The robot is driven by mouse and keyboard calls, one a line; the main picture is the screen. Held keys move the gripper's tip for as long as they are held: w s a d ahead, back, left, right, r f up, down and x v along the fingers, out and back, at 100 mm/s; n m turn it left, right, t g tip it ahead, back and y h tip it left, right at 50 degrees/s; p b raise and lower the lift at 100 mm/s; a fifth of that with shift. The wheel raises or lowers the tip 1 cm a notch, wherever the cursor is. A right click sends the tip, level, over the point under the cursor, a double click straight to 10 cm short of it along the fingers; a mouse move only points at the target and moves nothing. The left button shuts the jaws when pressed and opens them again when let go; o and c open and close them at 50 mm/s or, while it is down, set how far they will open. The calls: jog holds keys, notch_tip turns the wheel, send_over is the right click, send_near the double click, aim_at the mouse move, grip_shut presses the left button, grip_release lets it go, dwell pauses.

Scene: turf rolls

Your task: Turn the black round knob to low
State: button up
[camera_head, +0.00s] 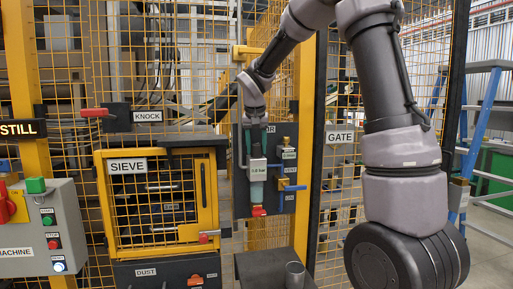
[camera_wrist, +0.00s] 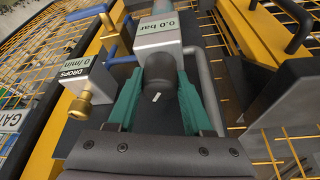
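The black round knob (camera_wrist: 161,82) sits in the middle of the wrist view, with a short, slightly tilted white mark on its face. It is attached to a grey regulator box (camera_wrist: 158,38) whose label reads 0.0 bar. My gripper (camera_wrist: 160,76) has two green fingers, one on each side of the knob, and their tips appear to press on its sides. In the head view the regulator box (camera_head: 257,170) is mounted on a dark panel, and my gripper (camera_head: 257,147) comes down onto it from above. The knob is mostly hidden there.
A brass knob (camera_wrist: 78,105) with a drops label stands left of the regulator in the wrist view. A blue lever (camera_head: 290,187) and a red valve (camera_head: 258,211) are close by. The yellow sieve door (camera_head: 160,205) stands left, the gate (camera_head: 340,138) right.

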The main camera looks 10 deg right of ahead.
grip_shut()
jog(key=shift+n, duration=0.3)
jog(key=n+y, duration=0.2)
jog(key=n, duration=0.2)
jog(key=shift+d+n, duration=0.15)
jog(key=shift+n, duration=0.15)
jog(key=n+y, duration=0.1)
jog(key=n, duration=0.1)
jog(key=n+y, duration=0.1)
jog(key=n, duration=0.2)
jog(key=shift+w+d+g, duration=0.1)
jog(key=shift+g, duration=0.2)
jog(key=n, duration=0.3)
jog(key=n+g+y, duration=0.1)
jog(key=n, duration=0.2)
jog(key=shift+w+g, duration=0.1)
jog(key=shift+g, duration=0.2)
jog(key=shift+n+g+y, duration=0.3)
jog(key=shift+n+g, duration=0.7)
jog(key=shift+n, duration=1.5)
